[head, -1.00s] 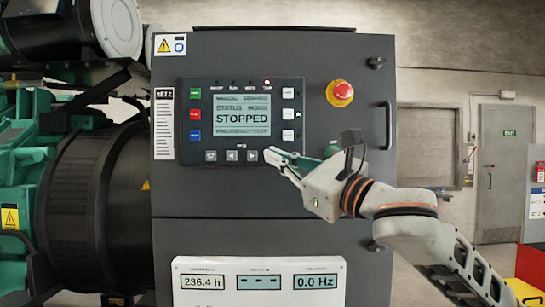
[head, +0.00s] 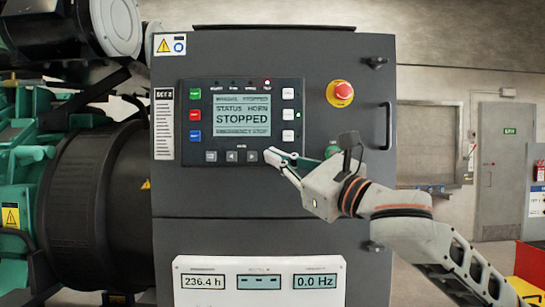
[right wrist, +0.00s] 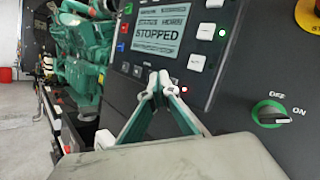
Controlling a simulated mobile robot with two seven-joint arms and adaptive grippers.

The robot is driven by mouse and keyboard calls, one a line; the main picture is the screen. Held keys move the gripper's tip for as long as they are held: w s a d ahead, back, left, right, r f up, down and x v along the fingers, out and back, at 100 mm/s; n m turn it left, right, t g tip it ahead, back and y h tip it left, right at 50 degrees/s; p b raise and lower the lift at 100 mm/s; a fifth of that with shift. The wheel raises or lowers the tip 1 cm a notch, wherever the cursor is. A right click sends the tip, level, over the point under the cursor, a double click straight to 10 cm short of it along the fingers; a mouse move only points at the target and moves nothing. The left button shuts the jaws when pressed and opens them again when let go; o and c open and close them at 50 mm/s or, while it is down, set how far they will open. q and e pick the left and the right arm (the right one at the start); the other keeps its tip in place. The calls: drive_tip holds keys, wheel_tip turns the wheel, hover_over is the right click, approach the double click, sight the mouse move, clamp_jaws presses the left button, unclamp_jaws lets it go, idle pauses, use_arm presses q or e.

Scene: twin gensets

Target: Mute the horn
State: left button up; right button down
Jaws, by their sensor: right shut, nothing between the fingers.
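The control panel (head: 242,122) is set in the dark grey cabinet door. Its screen (head: 242,115) reads STOPPED, with a status line that appears to say HORN. Coloured buttons line its left side, pale buttons its right side, and a row of small buttons runs below the screen. A red lamp glows at the panel's top right. My right gripper (head: 272,155) is shut and empty at the panel's lower right corner; it also shows in the right wrist view (right wrist: 160,88), in front of the panel's lower edge. Whether it touches the panel is unclear. My left gripper is out of view.
A red emergency stop (head: 341,92) sits on a yellow base right of the panel. A green rotary switch (right wrist: 269,113) marked OFF and ON is below it, partly behind my wrist in the head view. A door handle (head: 385,126) juts out at the right. Green machinery (head: 25,160) stands left.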

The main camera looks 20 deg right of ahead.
drive_tip(key=shift+w+d+p, duration=0.15)
drive_tip(key=shift+w+p, duration=0.2)
drive_tip(key=shift+w, duration=0.1)
idle(0.5)
drive_tip(key=shift+s+a+p, duration=0.25)
drive_tip(key=shift+s+p, duration=0.1)
drive_tip(key=shift+s, duration=0.5)
drive_tip(key=s+a+p, duration=0.1)
drive_tip(key=s, duration=0.4)
drive_tip(key=shift+s+a+p, duration=0.35)
drive_tip(key=shift+s+p, duration=0.05)
idle(0.5)
